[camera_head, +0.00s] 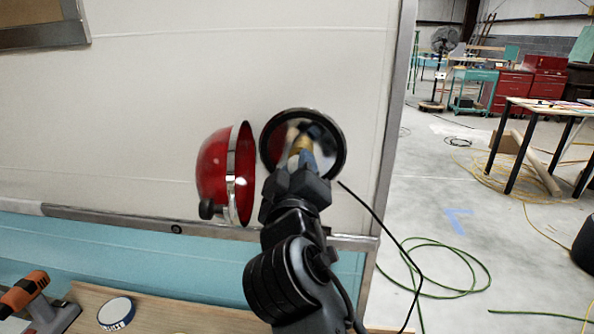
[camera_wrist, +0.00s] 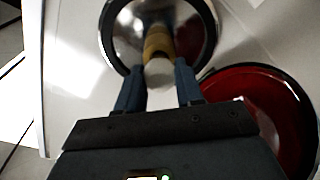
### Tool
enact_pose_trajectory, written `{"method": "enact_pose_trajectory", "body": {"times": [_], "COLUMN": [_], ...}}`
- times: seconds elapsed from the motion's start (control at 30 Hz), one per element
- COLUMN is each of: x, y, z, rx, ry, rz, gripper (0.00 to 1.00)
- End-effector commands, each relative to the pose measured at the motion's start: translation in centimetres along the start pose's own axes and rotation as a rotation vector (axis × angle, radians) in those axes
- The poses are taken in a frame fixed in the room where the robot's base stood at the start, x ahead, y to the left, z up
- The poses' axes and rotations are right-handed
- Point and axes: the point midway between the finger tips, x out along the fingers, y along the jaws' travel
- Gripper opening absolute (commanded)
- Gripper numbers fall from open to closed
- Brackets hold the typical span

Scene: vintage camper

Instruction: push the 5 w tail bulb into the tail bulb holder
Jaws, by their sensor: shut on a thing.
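The 5 W tail bulb (camera_wrist: 158,73) shows in the wrist view as a pale rounded end between my fingers. My gripper (camera_wrist: 160,80) is shut on it; in the head view my gripper (camera_head: 300,163) is in front of the round lamp housing. The tail bulb holder (camera_wrist: 158,42) appears as a brass-coloured part at the middle of the shiny bowl, in line with the bulb. I cannot tell where bulb base and holder meet, or how deep the bulb sits. The lamp housing (camera_head: 337,150) has a black rim and is fixed to the camper wall.
A red lens cover (camera_head: 212,172) with a chrome rim hangs open just left of the housing, close to my gripper. A metal trim strip (camera_head: 120,218) runs below. An orange drill (camera_head: 25,290) and a tape roll (camera_head: 116,312) lie lower left. Open floor and cables are to the right.

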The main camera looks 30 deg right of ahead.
Motion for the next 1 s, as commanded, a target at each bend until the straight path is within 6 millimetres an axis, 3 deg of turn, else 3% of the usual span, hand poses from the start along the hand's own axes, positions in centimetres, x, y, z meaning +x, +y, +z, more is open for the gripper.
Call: {"method": "enact_pose_trajectory", "body": {"times": [0.87,0.9,1.0], "x": [0.74,0.74,0.74], "y": [0.01,0.01,0.02], "z": [0.10,0.10,0.10], "rx": [0.000,0.000,0.000], "ry": [0.000,0.000,0.000], "rz": [0.000,0.000,0.000], "gripper": [0.07,0.38,0.48]}}
